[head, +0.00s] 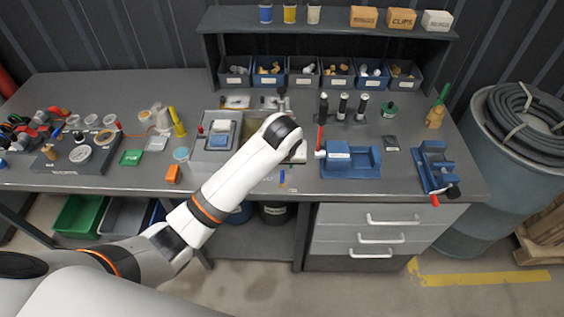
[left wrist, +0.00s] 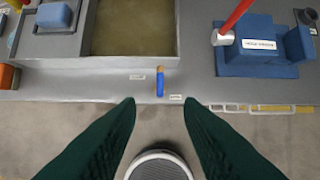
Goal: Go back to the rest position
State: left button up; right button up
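My left arm reaches in from the left of the head view and extends over the front of the workbench (head: 335,190). Its gripper is hidden behind the wrist there. In the left wrist view the left gripper (left wrist: 159,102) has its two dark green fingers spread apart with nothing between them. The fingertips appear over the bench's front edge, just short of a small blue stick with an orange end (left wrist: 160,82) lying on the bench. The stick also shows in the head view (head: 282,178). My right gripper is in neither view.
A grey basin (left wrist: 178,30) and a blue fixture (left wrist: 260,65) with a red lever flank the stick. A blue vise (head: 433,168) stands at the bench's right end. Small parts crowd the left end. Drawers (head: 340,232) are under the bench; the floor in front is clear.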

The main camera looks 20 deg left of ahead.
pick_arm(q)
jog(key=shift+r, duration=0.15)
dwell(0.3)
jog(key=s+a+f+m+g+b, duration=0.15)
jog(key=s+f, duration=0.25)
jog(key=f, duration=0.8)
jog(key=s+a+f+h+b, duration=0.1)
jog(key=s+f+b, duration=0.25)
jog(key=f, duration=0.85)
jog(key=s+a+f+m+b, duration=0.15)
jog(key=s+f, duration=0.25)
jog(key=f, duration=0.7)
jog(key=s+a+f+m+b, duration=0.1)
jog(key=s+f, duration=0.6)
jog(key=s, duration=0.5)
jog(key=s+a+f+m+g+b, duration=0.1)
jog(key=s+f+b, duration=0.1)
jog(key=s+f, duration=0.6)
jog(key=s+a+f+g+b, duration=0.1)
jog(key=s+f, duration=0.6)
jog(key=s, duration=0.8)
jog(key=shift+s+a+f+m+b, duration=0.3)
jog(key=shift+s+f+m, duration=0.05)
jog(key=shift+m, duration=0.05)
jog(key=shift+a, duration=0.1)
